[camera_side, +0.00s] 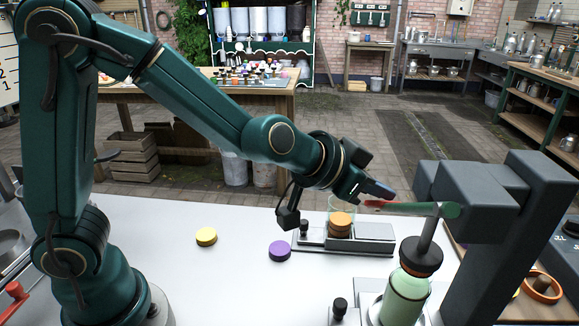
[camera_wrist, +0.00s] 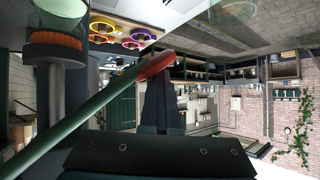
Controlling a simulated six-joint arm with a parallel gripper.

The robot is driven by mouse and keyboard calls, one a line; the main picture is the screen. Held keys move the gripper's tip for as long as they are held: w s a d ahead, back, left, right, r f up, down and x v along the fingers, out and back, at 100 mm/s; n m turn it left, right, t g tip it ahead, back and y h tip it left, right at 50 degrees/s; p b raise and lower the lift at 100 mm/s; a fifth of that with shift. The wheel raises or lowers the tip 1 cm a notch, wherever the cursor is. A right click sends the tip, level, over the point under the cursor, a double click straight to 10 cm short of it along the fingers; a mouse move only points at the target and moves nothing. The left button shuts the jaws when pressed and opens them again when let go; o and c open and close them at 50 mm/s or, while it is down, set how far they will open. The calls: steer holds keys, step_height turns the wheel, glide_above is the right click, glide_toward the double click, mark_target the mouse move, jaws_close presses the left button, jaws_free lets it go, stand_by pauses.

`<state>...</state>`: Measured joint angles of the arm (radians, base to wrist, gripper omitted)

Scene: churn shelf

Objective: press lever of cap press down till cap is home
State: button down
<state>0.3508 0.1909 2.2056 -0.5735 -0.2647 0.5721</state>
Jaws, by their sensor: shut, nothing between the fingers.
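The cap press (camera_side: 540,220) is a dark grey column and head at the right in the side view. Its green lever (camera_side: 415,208) points left, roughly level, with a red tip; it also crosses the wrist view diagonally (camera_wrist: 90,108). My gripper (camera_side: 382,191) is shut and empty, right at the red tip; the wrist view shows its fingers (camera_wrist: 160,105) beside that tip. I cannot tell whether they touch. The pale green bottle (camera_side: 404,296) stands upright under the dark ram (camera_side: 421,253). An orange-brown cap (camera_side: 409,271) shows beneath the ram; its exact seating is unclear.
A yellow disc (camera_side: 206,236) and a purple disc (camera_side: 279,250) lie on the white table (camera_side: 160,215). A grey fixture (camera_side: 372,236) with stacked orange caps (camera_side: 340,224) stands behind the bottle, below my gripper. The left middle of the table is mostly clear.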

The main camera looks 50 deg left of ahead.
steer(key=shift+s+d+r, duration=0.15)
steer(key=shift+r, duration=0.35)
steer(key=shift+s+d+r, duration=0.1)
steer(key=shift+s+r, duration=0.1)
steer(key=shift+r, duration=0.35)
steer(key=shift+s+d+r, duration=0.15)
steer(key=shift+r, duration=0.35)
steer(key=shift+w+a+r, duration=0.2)
steer(key=shift+r, duration=0.5)
steer(key=shift+w+a+r, duration=0.25)
steer(key=shift+r, duration=0.5)
steer(key=shift+w+a+r, duration=0.2)
steer(key=shift+r, duration=0.5)
steer(key=r, duration=0.1)
steer(key=w+a+r, duration=0.1)
steer(key=r, duration=0.2)
steer(key=shift+w+a, duration=0.2)
steer(key=shift+r, duration=0.15)
